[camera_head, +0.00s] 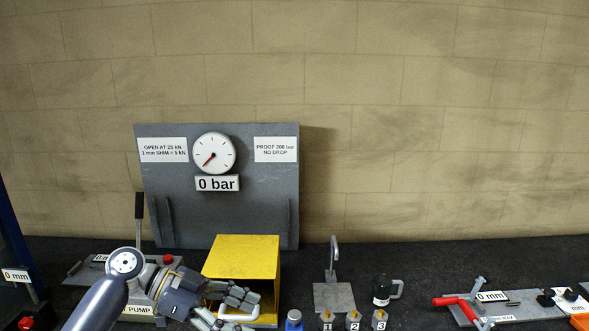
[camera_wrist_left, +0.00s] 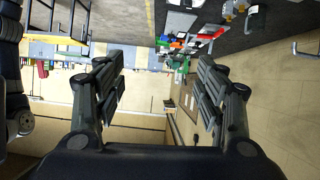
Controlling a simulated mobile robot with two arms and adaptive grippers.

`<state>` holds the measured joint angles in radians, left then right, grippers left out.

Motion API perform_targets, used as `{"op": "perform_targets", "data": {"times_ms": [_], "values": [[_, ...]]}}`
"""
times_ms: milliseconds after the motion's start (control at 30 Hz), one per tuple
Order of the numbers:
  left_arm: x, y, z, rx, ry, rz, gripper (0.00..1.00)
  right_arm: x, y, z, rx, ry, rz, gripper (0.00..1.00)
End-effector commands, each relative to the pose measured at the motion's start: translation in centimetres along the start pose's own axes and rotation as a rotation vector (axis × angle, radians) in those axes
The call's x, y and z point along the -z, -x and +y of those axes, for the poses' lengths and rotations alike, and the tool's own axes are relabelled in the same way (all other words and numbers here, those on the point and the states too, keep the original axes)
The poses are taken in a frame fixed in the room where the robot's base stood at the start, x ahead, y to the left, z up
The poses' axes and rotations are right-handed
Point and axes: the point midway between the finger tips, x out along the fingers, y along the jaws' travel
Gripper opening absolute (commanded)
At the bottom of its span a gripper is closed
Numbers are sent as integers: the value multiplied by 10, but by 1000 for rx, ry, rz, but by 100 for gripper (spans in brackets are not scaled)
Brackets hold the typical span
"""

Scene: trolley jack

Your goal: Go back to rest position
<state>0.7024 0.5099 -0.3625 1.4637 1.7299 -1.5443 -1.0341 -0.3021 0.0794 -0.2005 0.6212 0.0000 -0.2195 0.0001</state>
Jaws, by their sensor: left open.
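My left gripper (camera_head: 230,305) comes in from the lower left in the head view, in front of a yellow open-fronted box (camera_head: 243,250). Its fingers are spread apart. A white handle (camera_head: 240,317) shows by the fingertips; I cannot tell whether they touch it. In the left wrist view the left gripper (camera_wrist_left: 160,85) is open with nothing between its fingers, and distant floor and walls show beyond. My right gripper is in neither view.
A grey gauge panel (camera_head: 220,215) reading 0 bar stands behind the box. A blue frame (camera_head: 14,240) stands far left.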

Motion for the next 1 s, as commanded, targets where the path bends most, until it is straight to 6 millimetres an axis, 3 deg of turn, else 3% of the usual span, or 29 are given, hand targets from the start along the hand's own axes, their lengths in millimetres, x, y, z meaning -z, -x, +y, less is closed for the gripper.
{"op": "perform_targets", "data": {"times_ms": [367, 633, 767, 1000], "values": [[-76, -59, 40, 37, 160, -171, 65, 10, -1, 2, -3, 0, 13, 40], [-158, -105, 104, 191, 389, -361, 65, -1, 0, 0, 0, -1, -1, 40], [-194, -109, 141, 337, 538, -448, 65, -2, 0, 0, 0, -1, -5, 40], [-234, -82, 197, 626, 787, -554, 65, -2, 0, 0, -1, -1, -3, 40]]}}
